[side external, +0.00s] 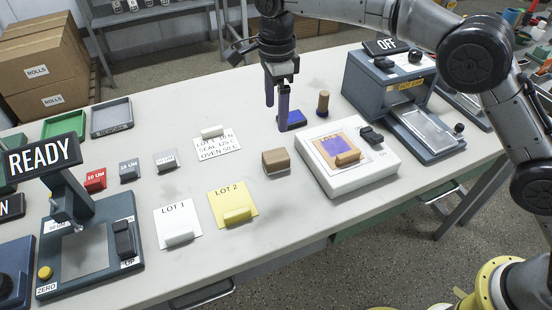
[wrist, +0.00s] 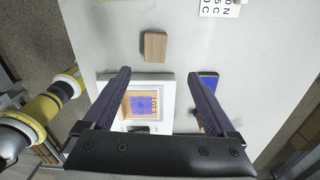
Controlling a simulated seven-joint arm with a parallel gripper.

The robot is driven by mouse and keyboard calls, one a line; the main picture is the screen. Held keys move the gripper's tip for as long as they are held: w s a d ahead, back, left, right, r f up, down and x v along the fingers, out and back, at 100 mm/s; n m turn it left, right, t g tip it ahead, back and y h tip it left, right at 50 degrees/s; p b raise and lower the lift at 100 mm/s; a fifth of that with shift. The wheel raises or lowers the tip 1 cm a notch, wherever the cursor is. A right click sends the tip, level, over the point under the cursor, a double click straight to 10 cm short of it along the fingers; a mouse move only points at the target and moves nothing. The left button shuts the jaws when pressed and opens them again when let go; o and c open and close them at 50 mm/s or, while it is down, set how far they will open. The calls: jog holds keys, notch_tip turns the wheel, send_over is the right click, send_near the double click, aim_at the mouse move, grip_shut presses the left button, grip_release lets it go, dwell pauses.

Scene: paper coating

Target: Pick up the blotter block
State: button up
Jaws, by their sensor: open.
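A plain wooden block (side external: 276,161), which I take to be the blotter block, sits on the pale table to the left of a white device. In the wrist view the block (wrist: 154,46) lies ahead of the gap between my fingertips, clear of both fingers. My gripper (side external: 277,115) hangs above the table, fingers pointing down, and is open and empty. In the wrist view my gripper (wrist: 156,75) shows two fingers spread wide, over the white device and the blue pad. Nothing hides the block.
The white device (side external: 375,170) holds a purple-marked sheet (side external: 333,145) with a small wooden piece on it. A blue pad (side external: 296,118) and a wooden cylinder (side external: 323,102) stand behind. Lot 1 (side external: 174,216) and Lot 2 (side external: 229,198) cards lie left. Table is clear around the block.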

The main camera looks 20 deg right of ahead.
aim_at(276, 155)
jog(key=f, duration=0.9)
jog(key=shift+s+a, duration=0.2)
jog(key=shift+a, duration=0.05)
jog(key=shift+s+f, duration=0.15)
jog(key=shift+f, duration=1.1)
jog(key=shift+s+f, duration=0.1)
jog(key=shift+f, duration=1.15)
grip_shut()
jog(key=shift+r, duration=0.1)
jog(key=shift+r, duration=0.5)
notch_tip(276, 155, up, 2)
jog(key=shift+s+d+r, duration=0.1)
jog(key=shift+r, duration=0.15)
jog(key=s+d+r, duration=0.6)
jog(key=s+r, duration=0.3)
jog(key=s, duration=0.3)
jog(key=shift+d+r, duration=0.15)
jog(key=shift+d, duration=0.25)
